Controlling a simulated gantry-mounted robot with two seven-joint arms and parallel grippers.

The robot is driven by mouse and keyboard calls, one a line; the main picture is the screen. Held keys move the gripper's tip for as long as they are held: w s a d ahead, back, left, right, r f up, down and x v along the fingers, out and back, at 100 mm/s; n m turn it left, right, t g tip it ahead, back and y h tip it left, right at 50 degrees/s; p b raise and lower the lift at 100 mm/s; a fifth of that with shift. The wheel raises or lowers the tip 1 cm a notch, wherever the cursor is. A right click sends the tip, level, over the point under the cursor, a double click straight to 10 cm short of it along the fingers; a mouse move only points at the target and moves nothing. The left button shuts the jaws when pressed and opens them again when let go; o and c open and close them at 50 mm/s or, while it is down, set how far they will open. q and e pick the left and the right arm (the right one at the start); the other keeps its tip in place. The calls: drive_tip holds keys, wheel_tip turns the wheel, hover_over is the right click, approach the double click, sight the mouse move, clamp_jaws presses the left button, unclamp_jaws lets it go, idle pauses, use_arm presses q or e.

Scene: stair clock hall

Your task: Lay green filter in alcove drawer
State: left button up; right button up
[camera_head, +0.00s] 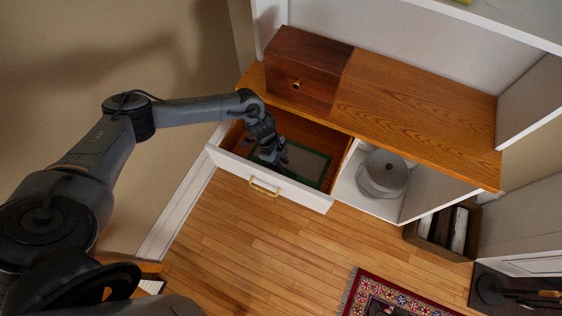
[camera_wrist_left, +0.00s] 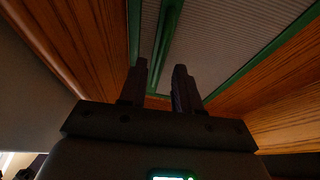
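The green filter (camera_head: 309,163) has a green frame around a pale grey ribbed panel. It lies in the open alcove drawer (camera_head: 306,191), which has a white front, brass handle and wooden inside. My left gripper (camera_head: 276,163) is down inside the drawer, over the left part of the filter. In the left wrist view, its two fingers (camera_wrist_left: 163,82) stand apart with nothing clearly held between them. The filter (camera_wrist_left: 222,38) fills the space ahead of them, and a green strip runs up behind the gap. I cannot tell whether the fingers touch the filter. My right gripper is not in view.
A dark wooden box (camera_head: 305,68) with a small knob stands on the wooden counter (camera_head: 415,118) above the drawer. A crate (camera_head: 446,228) and a patterned rug (camera_head: 385,297) are on the floor.

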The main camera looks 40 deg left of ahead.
use_arm(q)
drive_tip(key=shift+o, duration=0.2)
drive_tip(key=shift+a+r, duration=0.1)
drive_tip(key=shift+r, duration=0.15)
drive_tip(key=p+v, duration=0.2)
drive_tip(key=v, duration=0.8)
drive_tip(key=shift+r+p, duration=0.15)
drive_tip(key=shift+p, duration=0.2)
